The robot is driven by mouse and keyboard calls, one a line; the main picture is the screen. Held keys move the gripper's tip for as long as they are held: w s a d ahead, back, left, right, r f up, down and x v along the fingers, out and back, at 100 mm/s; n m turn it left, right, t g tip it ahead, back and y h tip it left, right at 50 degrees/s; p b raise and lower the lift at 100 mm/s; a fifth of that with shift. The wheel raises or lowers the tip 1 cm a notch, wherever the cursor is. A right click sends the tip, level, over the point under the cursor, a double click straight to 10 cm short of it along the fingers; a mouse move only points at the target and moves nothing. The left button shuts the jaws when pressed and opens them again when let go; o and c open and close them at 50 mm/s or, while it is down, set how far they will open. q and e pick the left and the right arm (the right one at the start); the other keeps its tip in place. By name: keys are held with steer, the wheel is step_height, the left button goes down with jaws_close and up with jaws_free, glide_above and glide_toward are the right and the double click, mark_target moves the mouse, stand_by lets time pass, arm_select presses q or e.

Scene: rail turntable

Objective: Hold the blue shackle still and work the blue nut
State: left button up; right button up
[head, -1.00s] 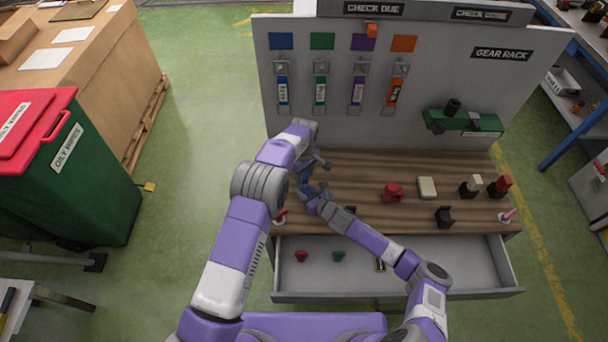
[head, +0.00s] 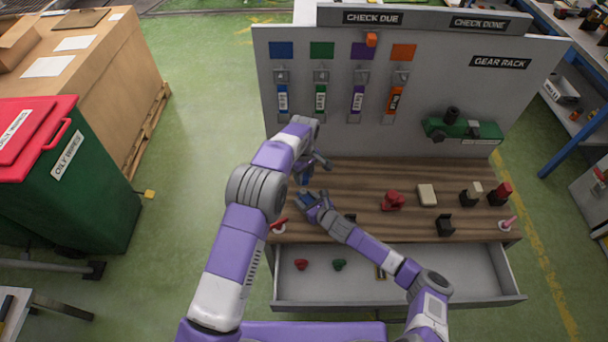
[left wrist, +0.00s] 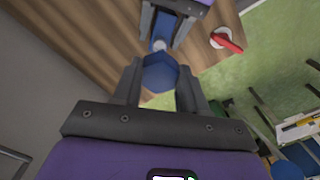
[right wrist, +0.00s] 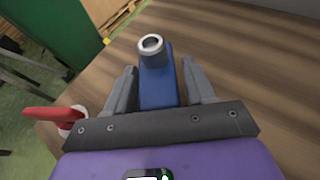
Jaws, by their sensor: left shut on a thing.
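In the left wrist view my left gripper (left wrist: 160,85) is shut on the blue nut (left wrist: 161,73), a blue faceted piece between its fingers. In the right wrist view my right gripper (right wrist: 160,85) has its fingers on both sides of the blue shackle (right wrist: 158,88), a blue block with a round metal end (right wrist: 151,45). In the head view my left gripper (head: 312,166) is just beyond my right gripper (head: 312,204), above the left part of the bench. Nut and shackle are apart. The arms and grippers hide parts of both.
On the wooden bench (head: 360,180) stand a red part (head: 393,201), a pale block (head: 427,195) and several black-based pieces. A red-handled piece (head: 279,226) is near the left edge. The open drawer (head: 430,275) holds small red and green parts. The backboard (head: 290,135) stands behind.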

steer(key=shift+o, duration=1.2)
steer(key=v, duration=1.2)
